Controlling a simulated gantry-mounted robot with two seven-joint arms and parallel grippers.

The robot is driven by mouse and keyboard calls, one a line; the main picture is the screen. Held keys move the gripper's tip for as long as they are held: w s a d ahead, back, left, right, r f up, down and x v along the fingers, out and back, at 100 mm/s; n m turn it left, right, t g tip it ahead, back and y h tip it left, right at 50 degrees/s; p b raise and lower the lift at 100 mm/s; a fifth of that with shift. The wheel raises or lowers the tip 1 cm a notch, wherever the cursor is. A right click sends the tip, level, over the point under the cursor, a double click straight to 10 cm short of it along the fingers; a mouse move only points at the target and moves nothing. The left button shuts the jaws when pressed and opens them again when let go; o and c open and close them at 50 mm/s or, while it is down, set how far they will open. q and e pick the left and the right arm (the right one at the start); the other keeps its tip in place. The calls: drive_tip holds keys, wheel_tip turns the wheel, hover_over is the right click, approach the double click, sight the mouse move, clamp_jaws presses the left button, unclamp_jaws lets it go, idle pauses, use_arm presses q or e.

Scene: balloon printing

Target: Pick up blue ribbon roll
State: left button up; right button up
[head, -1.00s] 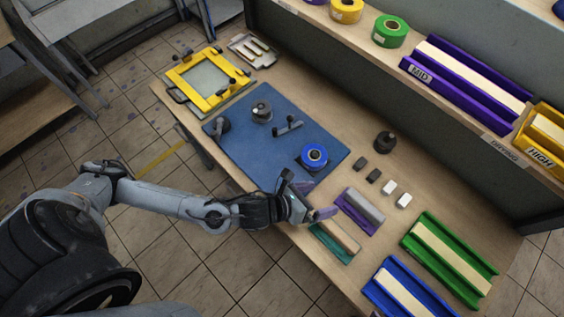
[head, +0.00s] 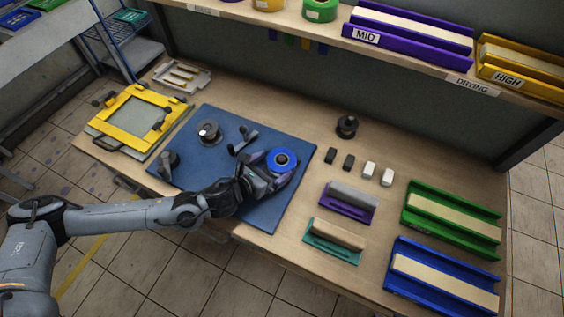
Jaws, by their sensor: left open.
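The blue ribbon roll (head: 281,160) sits on the right part of the blue mat (head: 262,217), a blue ring with a dark core. My left gripper (head: 272,178) is open at the near side of the roll, its fingers close to the roll's lower edge. Whether the fingers touch the roll cannot be told. The gripper and wrist cover part of the mat just left of and below the roll. My right gripper is out of the picture.
Dark metal fixtures (head: 208,132) stand on the mat's left half. A yellow frame (head: 134,116) lies at left. Small blocks (head: 368,169), squeegees (head: 333,239), and green (head: 452,213) and blue (head: 440,280) trays lie to the right. A shelf (head: 420,62) runs along the back.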

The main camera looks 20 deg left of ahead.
sight(279, 162)
use_arm(q)
drive_tip(key=x, duration=0.4)
drive_tip(key=shift+w+d, duration=0.3)
drive_tip(key=shift+w, duration=0.1)
drive_tip(key=shift+w+f, duration=0.2)
drive_tip(key=shift+w, duration=0.15)
drive_tip(key=shift+c, duration=0.5)
drive_tip(key=c, duration=0.6)
drive_tip(key=shift+r, duration=0.15)
